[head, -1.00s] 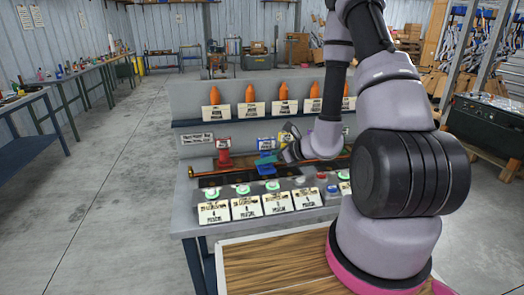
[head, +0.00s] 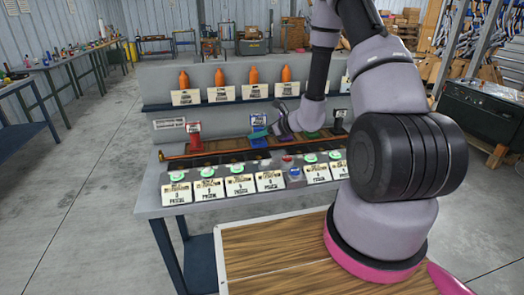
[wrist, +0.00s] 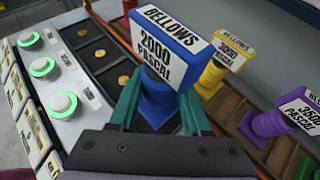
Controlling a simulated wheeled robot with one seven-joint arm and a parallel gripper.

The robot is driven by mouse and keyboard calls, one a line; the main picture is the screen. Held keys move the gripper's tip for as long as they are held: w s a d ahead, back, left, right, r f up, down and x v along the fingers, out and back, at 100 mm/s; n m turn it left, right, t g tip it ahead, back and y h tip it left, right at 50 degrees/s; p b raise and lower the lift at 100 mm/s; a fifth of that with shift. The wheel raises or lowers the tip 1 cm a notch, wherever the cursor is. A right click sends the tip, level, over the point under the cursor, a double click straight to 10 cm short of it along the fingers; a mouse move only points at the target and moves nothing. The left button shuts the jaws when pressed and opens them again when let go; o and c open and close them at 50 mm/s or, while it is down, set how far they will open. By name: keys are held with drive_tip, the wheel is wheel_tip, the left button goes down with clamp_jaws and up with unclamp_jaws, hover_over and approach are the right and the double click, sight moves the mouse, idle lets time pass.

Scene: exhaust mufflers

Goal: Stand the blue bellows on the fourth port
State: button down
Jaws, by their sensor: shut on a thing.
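The blue bellows (wrist: 158,98), labelled 2000 pascal, is between the green fingers of my gripper (wrist: 160,108) in the wrist view, with its label block tilted in the picture. In the head view the blue bellows (head: 258,128) shows over the back of the bench, with my gripper (head: 274,131) at its right. A row of dark squares with small gold discs (wrist: 100,54) runs along the bench in the wrist view. The bellows' base covers part of the dark row beyond three visible discs. I cannot tell whether the base touches it.
A red bellows (head: 193,134) stands to the left. A yellow bellows (wrist: 213,75) and a purple bellows (wrist: 270,122) stand to the right in the wrist view. Green-ringed buttons (wrist: 64,105) line the front panel. Orange cones (head: 252,75) stand on the shelf behind.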

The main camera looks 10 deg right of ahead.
sight(259, 146)
drive_tip(key=shift+f, duration=2.85)
drive_tip(key=shift+f, duration=0.15)
drive_tip(key=shift+c, duration=1.8)
unclamp_jaws()
